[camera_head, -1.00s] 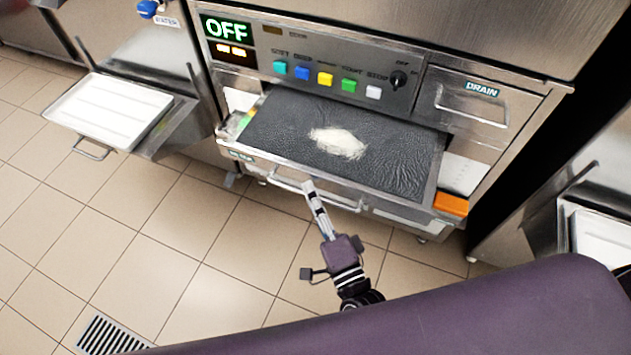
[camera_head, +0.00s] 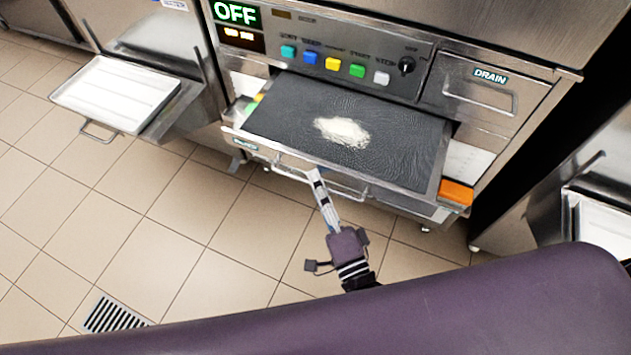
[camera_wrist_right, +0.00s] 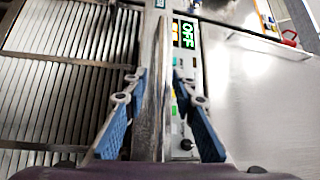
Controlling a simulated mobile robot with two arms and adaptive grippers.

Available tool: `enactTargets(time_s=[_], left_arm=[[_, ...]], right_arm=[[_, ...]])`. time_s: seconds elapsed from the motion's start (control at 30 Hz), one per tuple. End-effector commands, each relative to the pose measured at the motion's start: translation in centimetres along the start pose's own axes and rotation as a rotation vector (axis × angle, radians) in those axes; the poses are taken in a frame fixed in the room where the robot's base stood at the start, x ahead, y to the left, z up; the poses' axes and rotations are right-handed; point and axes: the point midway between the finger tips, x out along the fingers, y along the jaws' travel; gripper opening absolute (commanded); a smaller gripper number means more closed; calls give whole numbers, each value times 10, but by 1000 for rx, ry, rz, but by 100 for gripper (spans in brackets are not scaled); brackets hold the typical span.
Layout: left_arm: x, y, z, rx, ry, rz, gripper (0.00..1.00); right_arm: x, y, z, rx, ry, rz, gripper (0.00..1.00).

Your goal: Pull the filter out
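A curved metal handle (camera_head: 347,192) runs along the drawer's front. My right gripper (camera_head: 316,174) is at this handle. In the right wrist view, a metal bar (camera_wrist_right: 158,85) lies between the blue pads of my right gripper (camera_wrist_right: 158,72), with the fingertips close on both sides of it. The fingers look closed on it. My left gripper is not in view.
The control panel (camera_head: 335,52) with its OFF display (camera_head: 236,13) is above the drawer. An orange block (camera_head: 457,193) sits at the drawer's right corner. A white tray (camera_head: 115,95) juts out at the left, another white tray (camera_head: 598,228) at the right. The tiled floor in front is clear.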

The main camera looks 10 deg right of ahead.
Motion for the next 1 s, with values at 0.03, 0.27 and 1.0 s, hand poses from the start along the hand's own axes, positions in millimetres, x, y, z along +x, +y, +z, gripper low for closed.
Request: enactTargets(time_s=[0.03, 0.27, 1.0], left_arm=[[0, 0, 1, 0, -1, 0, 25], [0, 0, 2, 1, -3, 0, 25], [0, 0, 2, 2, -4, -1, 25]], right_arm=[[-9, 1, 1, 0, -2, 4, 25], [-59, 2, 1, 1, -4, 7, 25], [-113, 1, 1, 1, -2, 4, 25]])
